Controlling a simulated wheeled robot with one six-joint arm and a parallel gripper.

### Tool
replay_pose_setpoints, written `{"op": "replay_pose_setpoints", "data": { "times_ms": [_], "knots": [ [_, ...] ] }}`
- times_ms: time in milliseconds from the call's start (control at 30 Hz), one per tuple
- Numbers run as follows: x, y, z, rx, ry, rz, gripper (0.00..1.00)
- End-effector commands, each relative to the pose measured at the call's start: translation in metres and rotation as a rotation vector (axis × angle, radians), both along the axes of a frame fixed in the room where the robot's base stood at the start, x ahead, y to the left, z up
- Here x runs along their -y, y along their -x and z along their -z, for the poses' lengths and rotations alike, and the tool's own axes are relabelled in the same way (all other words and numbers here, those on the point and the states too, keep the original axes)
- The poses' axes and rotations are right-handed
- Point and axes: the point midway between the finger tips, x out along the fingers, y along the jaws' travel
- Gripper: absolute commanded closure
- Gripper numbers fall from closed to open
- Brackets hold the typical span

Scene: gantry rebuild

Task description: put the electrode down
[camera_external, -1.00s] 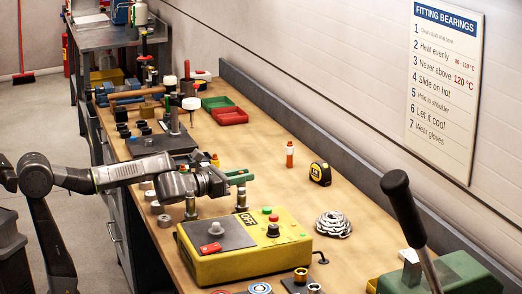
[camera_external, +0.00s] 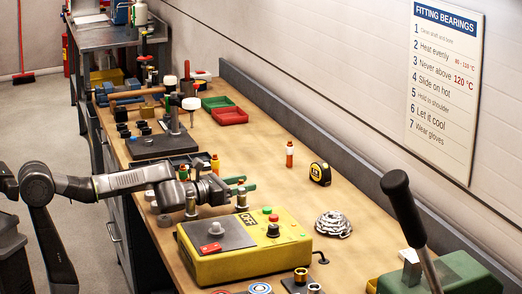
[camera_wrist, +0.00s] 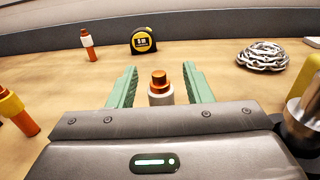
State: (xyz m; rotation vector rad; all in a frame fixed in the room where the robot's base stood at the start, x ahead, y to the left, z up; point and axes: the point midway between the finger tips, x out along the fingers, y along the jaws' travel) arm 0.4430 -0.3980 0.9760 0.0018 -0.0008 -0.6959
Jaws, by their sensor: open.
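The electrode (camera_wrist: 159,90), with a copper-orange tip and a pale band, is between the two green fingers of my gripper (camera_wrist: 160,84) in the wrist view. It seems upright, with a gap on each side. Its lower part is hidden behind my gripper body. In the external view my gripper (camera_external: 240,184) is open low over the bench, just behind the yellow control box. The electrode (camera_external: 241,190) shows there only as a small shape by the fingers. Whether its foot touches the bench cannot be seen.
An orange piece with a white band (camera_wrist: 87,44) and a tape measure (camera_wrist: 143,41) stand farther back on the bench. An orange piece with a yellow band (camera_wrist: 17,112) is at left. A coiled chain (camera_wrist: 262,56) and the yellow box (camera_external: 246,247) are at right.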

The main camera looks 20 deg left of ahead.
Motion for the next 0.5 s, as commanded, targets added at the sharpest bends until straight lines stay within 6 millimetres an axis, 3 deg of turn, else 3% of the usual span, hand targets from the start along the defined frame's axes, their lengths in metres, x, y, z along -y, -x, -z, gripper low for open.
{"op": "replay_pose_setpoints", "data": {
  "times_ms": [167,500],
  "knots": [
    [-0.004,0.005,-0.004,0.001,0.001,0.0,0.55],
    [-0.043,0.052,-0.006,0.002,0.001,0.001,0.55]
  ]
}}
